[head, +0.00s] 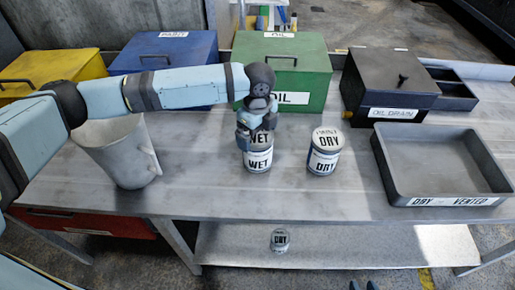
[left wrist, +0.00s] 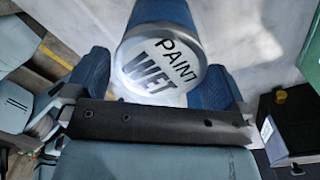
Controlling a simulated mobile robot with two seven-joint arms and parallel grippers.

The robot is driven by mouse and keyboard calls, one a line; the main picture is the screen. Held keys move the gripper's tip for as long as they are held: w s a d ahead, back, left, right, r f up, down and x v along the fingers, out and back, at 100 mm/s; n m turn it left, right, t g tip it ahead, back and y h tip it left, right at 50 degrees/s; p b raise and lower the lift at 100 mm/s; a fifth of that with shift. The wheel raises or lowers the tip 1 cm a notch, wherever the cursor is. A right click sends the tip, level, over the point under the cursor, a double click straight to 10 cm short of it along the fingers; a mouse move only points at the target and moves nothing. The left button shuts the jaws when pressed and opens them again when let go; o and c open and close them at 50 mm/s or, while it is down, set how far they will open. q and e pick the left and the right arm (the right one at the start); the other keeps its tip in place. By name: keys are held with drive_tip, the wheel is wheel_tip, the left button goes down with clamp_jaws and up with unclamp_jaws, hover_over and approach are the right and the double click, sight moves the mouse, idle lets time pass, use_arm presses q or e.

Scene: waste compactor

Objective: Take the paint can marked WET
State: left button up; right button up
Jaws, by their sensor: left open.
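The WET paint can (head: 258,160) stands upright on the grey workbench, with a white WET label and a pale lid. My left gripper (head: 256,126) is above it and partly covers its lid. In the left wrist view the lid (left wrist: 165,68) reads PAINT WET and lies between the open fingers of my left gripper (left wrist: 158,80). Whether the fingers touch the can is unclear. A similar can marked DRY (head: 324,155) stands just to the right. Two small dark tips at the head view's bottom edge may be my right gripper (head: 362,286); its jaw state is unclear.
A grey pitcher (head: 115,152) stands left. Yellow (head: 50,72), blue (head: 172,50) and green OIL (head: 290,65) boxes line the back. An oil drain box (head: 385,85) and a grey DRY/VENTED tray (head: 395,175) are right. Another DRY can (head: 280,240) is on the lower shelf.

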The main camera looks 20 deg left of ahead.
use_arm(q)
drive_tip(key=c, duration=1.2)
drive_tip(key=shift+r, duration=0.1)
drive_tip(key=shift+c, duration=0.2)
